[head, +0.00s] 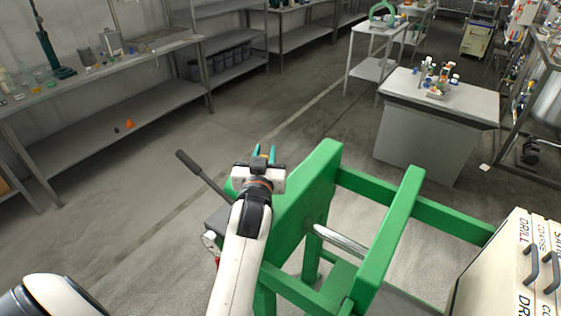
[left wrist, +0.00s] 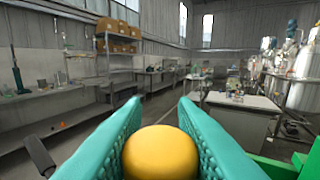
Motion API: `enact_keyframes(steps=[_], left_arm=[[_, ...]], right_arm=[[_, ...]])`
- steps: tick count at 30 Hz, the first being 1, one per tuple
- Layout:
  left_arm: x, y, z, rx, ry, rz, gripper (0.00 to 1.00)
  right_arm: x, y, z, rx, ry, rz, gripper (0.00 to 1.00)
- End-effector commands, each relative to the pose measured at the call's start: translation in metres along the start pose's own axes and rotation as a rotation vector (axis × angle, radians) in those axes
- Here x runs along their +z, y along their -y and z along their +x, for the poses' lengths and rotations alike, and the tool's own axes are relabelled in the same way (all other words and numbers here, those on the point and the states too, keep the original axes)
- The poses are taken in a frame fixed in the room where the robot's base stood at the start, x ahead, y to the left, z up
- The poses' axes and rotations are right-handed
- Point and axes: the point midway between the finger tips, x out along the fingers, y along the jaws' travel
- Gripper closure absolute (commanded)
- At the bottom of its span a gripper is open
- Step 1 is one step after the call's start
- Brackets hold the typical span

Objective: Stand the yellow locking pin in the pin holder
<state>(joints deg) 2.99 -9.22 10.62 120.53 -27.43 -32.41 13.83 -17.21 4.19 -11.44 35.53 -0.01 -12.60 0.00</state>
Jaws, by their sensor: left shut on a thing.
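My left gripper (head: 263,155) is above the green frame in the head view, with its teal fingers pointing away from me. In the left wrist view, the rounded top of the yellow locking pin (left wrist: 160,152) sits between the two teal fingers, and the gripper is shut on it. The rest of the pin is hidden below its top. In the head view the pin is mostly hidden by my gripper and wrist. I cannot make out the pin holder in either view. My right gripper is not in view.
A green metal frame (head: 320,185) with a metal bar (head: 340,242) stands close under and right of my left arm. A black-gripped lever (head: 200,173) sticks out left. A drill cabinet (head: 500,265) is at right. A grey table (head: 440,92) stands beyond; open floor lies left.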

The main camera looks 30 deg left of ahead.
Motion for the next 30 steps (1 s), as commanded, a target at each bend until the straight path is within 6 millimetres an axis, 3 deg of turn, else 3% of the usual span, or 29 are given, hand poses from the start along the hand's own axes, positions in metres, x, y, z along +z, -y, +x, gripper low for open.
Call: enact_keyframes(steps=[11, 30], left_arm=[[-0.006, -0.003, 0.003, 0.014, 0.002, 0.0, 0.96], [-0.032, -0.003, 0.002, 0.013, 0.001, 0.0, 0.96]], right_arm=[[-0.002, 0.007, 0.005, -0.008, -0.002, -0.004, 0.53], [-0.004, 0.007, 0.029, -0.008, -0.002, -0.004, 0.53]])
